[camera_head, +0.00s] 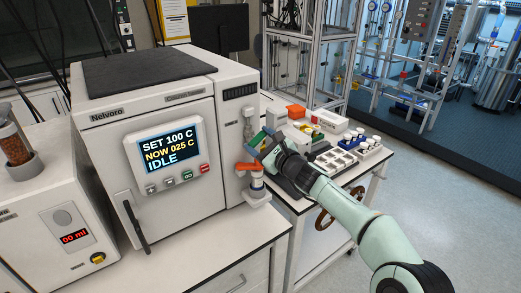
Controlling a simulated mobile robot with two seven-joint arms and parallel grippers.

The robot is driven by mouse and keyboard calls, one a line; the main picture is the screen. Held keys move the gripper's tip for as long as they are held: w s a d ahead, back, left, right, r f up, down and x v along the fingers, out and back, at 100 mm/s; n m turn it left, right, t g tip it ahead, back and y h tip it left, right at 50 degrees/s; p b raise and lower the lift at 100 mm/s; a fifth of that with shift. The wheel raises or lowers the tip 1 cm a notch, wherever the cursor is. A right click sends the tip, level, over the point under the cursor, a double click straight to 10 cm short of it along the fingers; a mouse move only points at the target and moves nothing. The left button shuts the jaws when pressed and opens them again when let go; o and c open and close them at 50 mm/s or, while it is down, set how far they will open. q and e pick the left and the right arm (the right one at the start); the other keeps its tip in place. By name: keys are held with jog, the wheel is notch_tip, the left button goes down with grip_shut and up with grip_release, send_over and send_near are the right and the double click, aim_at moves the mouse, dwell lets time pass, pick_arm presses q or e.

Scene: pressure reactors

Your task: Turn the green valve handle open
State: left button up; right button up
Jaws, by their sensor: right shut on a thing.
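The green valve handle (257,139) is at the right side of the white reactor cabinet, partly hidden by my right gripper. My right gripper (263,144) comes in from the lower right and is shut on this handle. How far the handle is turned is hard to tell at this size. My left gripper is not in view.
An orange handle (248,167) sits just below my right gripper, on a fitting beside the cabinet (160,220). The cabinet's display (170,152) reads SET 100 C, NOW 025 C, IDLE. A side table with trays of vials (362,143) stands behind my right arm.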

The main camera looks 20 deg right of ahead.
jog(key=n+b, duration=0.3)
jog(key=n, duration=0.1)
jog(key=shift+a+r+n, duration=0.1)
jog(key=shift+n, duration=0.2)
jog(key=n+b, duration=0.2)
jog(key=n, duration=0.1)
jog(key=shift+n, duration=0.3)
jog(key=shift+n+b, duration=0.8)
jog(key=shift+n, duration=0.9)
jog(key=o, duration=1)
jog(key=shift+a, duration=0.1)
jog(key=shift+o, duration=0.2)
